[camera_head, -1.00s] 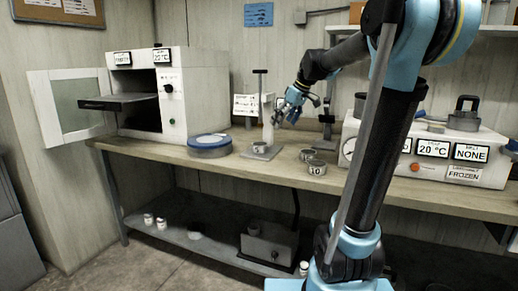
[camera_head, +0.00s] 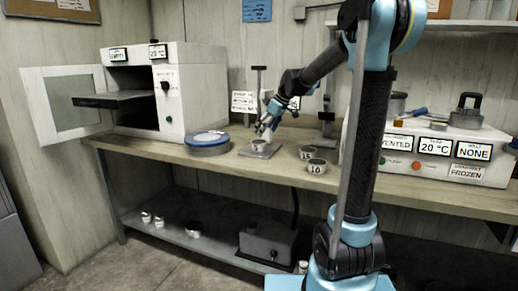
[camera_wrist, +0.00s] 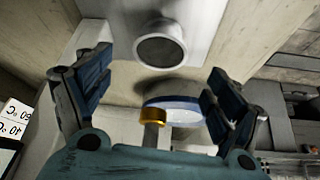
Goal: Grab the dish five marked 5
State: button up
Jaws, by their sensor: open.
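The small round dish (camera_head: 258,145) sits on the grey plate (camera_head: 272,153) of a stand with an upright post. Its number is too small to read now in the head view. In the wrist view a round dish with a dark inside (camera_wrist: 160,51) lies ahead, between and beyond the fingertips. My gripper (camera_head: 268,127) is just above the dish in the head view, with its fingers pointing down. In the wrist view my gripper (camera_wrist: 159,72) has its two blue fingers spread wide with nothing between them.
A dish marked 10 (camera_head: 317,168) and another dish (camera_head: 307,153) stand to the right on the bench (camera_head: 400,190). A blue-rimmed round container (camera_head: 207,141) is close on the left. An open white oven (camera_head: 185,95) and a labelled white unit (camera_head: 440,155) flank the area.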

aim_at(259, 142)
jog(key=shift+x, duration=3.4)
jog(key=shift+d, duration=0.2)
jog(key=c, duration=1.3)
jog(key=shift+c, duration=0.2)
